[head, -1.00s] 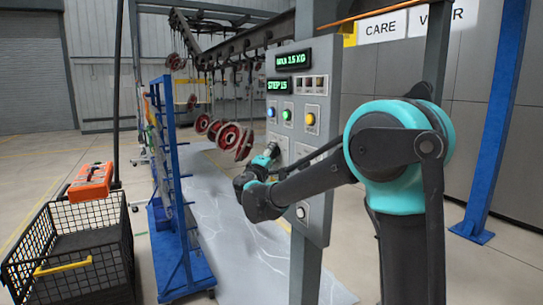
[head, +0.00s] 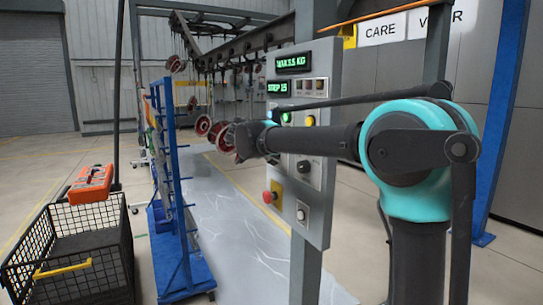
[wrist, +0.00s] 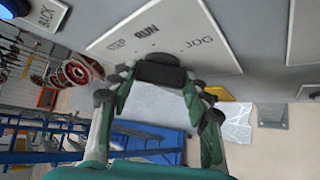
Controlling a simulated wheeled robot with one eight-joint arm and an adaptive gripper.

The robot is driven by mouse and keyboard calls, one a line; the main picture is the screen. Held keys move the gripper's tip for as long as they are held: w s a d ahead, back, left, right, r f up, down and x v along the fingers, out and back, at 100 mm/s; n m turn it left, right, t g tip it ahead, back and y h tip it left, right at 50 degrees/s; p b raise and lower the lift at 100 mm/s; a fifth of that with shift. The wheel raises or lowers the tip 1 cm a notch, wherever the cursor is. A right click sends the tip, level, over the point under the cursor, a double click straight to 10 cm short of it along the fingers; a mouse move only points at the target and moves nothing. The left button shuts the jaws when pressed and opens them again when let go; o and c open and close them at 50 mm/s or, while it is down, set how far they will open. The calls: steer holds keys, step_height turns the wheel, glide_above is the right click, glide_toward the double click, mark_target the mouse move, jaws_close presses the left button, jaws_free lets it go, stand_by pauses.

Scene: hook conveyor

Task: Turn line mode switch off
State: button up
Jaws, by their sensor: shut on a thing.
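The line mode switch shows in the wrist view as a black knob (wrist: 160,73) on a light plate (wrist: 187,20). The plate is marked RUN and JOG, with a third mark at the left that I cannot read clearly. My gripper (wrist: 159,84) has its green and dark fingers on both sides of the knob and is shut on it. Which mark the knob points to is unclear. In the head view my gripper (head: 270,124) is at the left part of the grey control panel (head: 318,224), and my arm hides the switch there.
The panel also carries a green button (head: 286,117), a yellow button (head: 310,120), a black selector (head: 304,166) and a red stop button (head: 269,197). A blue rack (head: 178,190) and a black mesh cart (head: 125,245) stand left. Red wheels (head: 203,126) hang behind.

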steer(key=shift+w+a+r+n+g+h, duration=0.15)
steer(key=shift+n+g+h, duration=0.55)
steer(key=shift+g, duration=0.55)
steer(key=shift+w+n+g+h, duration=0.1)
steer(key=shift+n+g+h, duration=0.4)
steer(key=shift+n+g, duration=0.6)
steer(key=o, duration=1.2)
steer(key=shift+c, duration=0.2)
steer(key=v, duration=1.2)
steer(key=shift+w, duration=0.2)
steer(key=shift+r, duration=0.15)
